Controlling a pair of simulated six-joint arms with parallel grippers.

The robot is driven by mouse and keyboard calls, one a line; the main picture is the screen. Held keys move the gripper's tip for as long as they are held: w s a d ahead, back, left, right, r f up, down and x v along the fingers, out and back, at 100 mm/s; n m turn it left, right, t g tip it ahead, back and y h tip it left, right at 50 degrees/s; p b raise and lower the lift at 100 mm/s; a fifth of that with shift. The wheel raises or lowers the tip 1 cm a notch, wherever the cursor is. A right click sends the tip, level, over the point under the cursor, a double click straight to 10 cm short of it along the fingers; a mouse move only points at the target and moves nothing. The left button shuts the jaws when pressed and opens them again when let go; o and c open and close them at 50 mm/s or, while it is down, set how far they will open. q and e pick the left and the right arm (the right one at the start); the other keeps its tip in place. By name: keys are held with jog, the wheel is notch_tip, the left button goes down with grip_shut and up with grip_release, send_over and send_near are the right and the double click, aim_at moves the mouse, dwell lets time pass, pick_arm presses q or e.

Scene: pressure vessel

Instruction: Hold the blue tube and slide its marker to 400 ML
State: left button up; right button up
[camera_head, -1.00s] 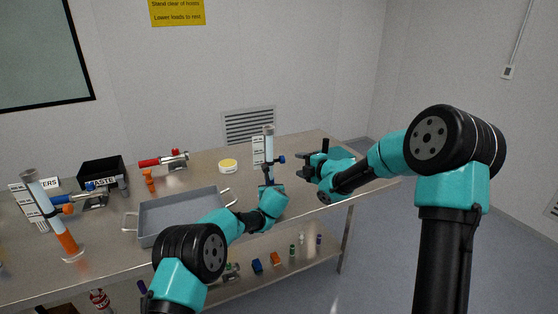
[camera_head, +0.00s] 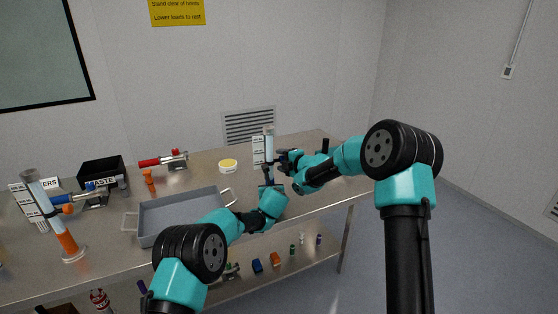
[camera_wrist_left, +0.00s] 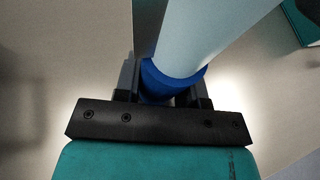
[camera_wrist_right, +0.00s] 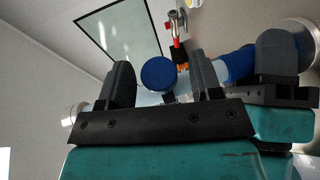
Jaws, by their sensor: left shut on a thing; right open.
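The blue tube (camera_head: 269,145) stands upright near the table's back right. My left gripper (camera_head: 268,183) is shut on its blue lower part (camera_wrist_left: 170,82), low on the tube. The blue round marker knob (camera_wrist_right: 158,73) sits between the fingers of my right gripper (camera_wrist_right: 162,82) in the right wrist view. Those fingers are open, with one on each side of the knob and gaps between. In the head view my right gripper (camera_head: 283,158) is at the tube's right side and hides the marker. A white scale card (camera_head: 258,150) stands left of the tube; its figures are too small to read.
An orange-filled tube (camera_head: 62,235) stands at the left with its own card. A grey tray (camera_head: 180,213), a yellow-topped round tub (camera_head: 228,164), a red-handled tool (camera_head: 163,160) and a black waste box (camera_head: 102,170) are on the table (camera_head: 205,170). The right end is mostly clear.

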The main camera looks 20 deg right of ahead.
jog(key=shift+x, duration=1.05)
grip_shut()
